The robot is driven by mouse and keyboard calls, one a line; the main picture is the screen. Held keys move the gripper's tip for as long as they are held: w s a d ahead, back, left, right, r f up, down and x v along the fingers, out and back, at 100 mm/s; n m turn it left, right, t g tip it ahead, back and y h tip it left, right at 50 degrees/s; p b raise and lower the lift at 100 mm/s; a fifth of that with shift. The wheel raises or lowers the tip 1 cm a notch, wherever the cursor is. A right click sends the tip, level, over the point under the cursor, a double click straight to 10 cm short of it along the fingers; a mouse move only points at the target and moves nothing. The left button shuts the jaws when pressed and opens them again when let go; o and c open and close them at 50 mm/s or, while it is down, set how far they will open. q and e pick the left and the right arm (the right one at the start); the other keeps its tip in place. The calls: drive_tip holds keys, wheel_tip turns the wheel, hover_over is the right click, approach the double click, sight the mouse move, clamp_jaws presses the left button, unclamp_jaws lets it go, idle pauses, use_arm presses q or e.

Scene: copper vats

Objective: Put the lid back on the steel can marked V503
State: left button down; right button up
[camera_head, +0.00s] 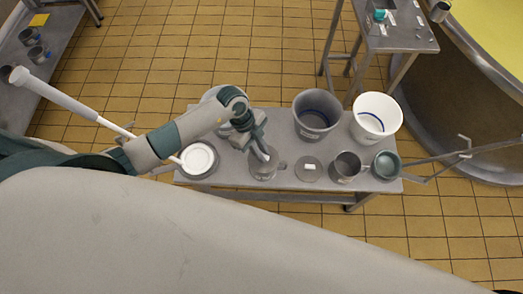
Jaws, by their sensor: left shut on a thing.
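A steel can (264,174) with a side handle stands near the table's front edge. My left gripper (262,155) points down at its top and is shut on what looks like a grey lid there; the fingers hide most of it. I cannot tell whether this lid rests on the rim. A flat round grey disc with a white patch, like another lid (308,174), lies on the table to the right. Further right stands an open steel can (345,171) with a handle. The marks are too small to read. My right gripper is not in view.
The steel table (282,122) also bears a grey bucket (316,112), a white bucket (375,118), a teal-grey vessel (387,165) and a white round dish (198,159). A container behind my arm is partly hidden. A large vat (470,110) stands at right.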

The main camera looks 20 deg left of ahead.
use_arm(q)
drive_tip(key=shift+f+p, duration=0.15)
drive_tip(key=shift+p, duration=0.75)
idle(2.1)
idle(0.4)
drive_tip(key=c, duration=1.7)
unclamp_jaws()
drive_tip(key=shift+o, duration=0.8)
drive_tip(key=o, duration=0.4)
drive_tip(key=shift+c, duration=0.2)
drive_tip(key=shift+r+p, duration=3.5)
drive_tip(key=shift+p, duration=0.25)
drive_tip(key=shift+c, duration=0.2)
